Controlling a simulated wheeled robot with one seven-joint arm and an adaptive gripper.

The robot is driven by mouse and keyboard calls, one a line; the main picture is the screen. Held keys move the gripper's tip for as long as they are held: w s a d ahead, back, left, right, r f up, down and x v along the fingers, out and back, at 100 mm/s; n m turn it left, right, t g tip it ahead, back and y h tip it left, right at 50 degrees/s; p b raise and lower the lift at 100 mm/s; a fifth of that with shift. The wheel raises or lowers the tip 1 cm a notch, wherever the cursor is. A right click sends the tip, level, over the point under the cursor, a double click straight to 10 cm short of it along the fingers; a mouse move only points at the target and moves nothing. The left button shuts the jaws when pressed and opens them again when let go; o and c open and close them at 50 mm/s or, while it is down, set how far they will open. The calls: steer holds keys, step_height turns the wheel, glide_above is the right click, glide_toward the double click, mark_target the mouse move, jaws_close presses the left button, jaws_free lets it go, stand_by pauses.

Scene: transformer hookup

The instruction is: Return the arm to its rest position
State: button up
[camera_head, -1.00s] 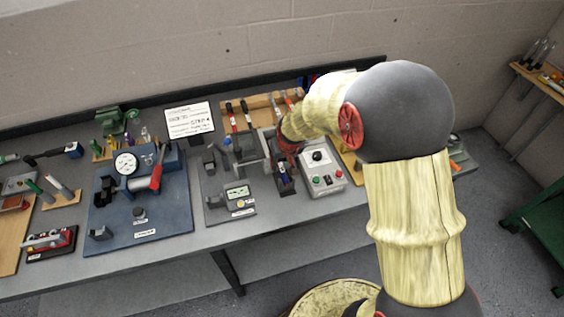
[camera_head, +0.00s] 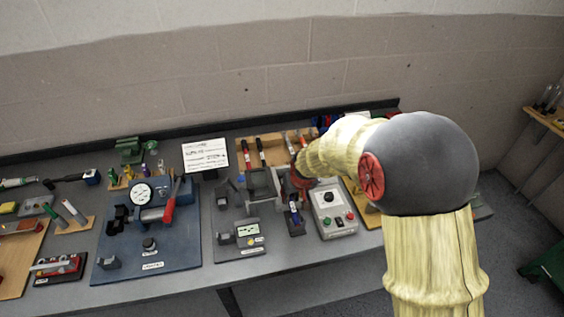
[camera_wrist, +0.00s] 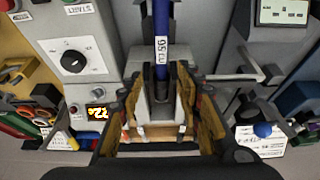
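My arm, in a yellow sleeve with dark grey joints, reaches over the bench from the right in the head view. My gripper (camera_wrist: 160,105) shows in the wrist view with its two fingers apart. A blue rod (camera_wrist: 161,50) with a white label stands between and beyond the fingers, in a dark grey holder (camera_wrist: 160,110). The rod in its holder also shows in the head view (camera_head: 294,212). I see no finger closed on the rod, though contact is hard to tell.
A grey control box (camera_head: 332,211) with a knob and buttons stands right beside the holder. A wall rises behind the bench.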

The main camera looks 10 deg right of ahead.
steer(key=shift+s, duration=0.1)
steer(key=shift+g, duration=0.9)
steer(key=s, duration=0.1)
steer(key=s+f, duration=0.1)
steer(key=s, duration=0.1)
steer(key=s+f, duration=0.1)
steer(key=shift+s, duration=0.4)
steer(key=s+r+t+b, duration=0.1)
steer(key=s+r+b, duration=0.2)
steer(key=s+r, duration=0.7)
steer(key=s+r+t+b, duration=0.1)
steer(key=s+r+b, duration=0.2)
steer(key=s+r, duration=0.7)
steer(key=s, duration=0.5)
steer(key=shift+t, duration=0.4)
steer(key=shift+r, duration=0.1)
steer(key=shift+c, duration=0.5)
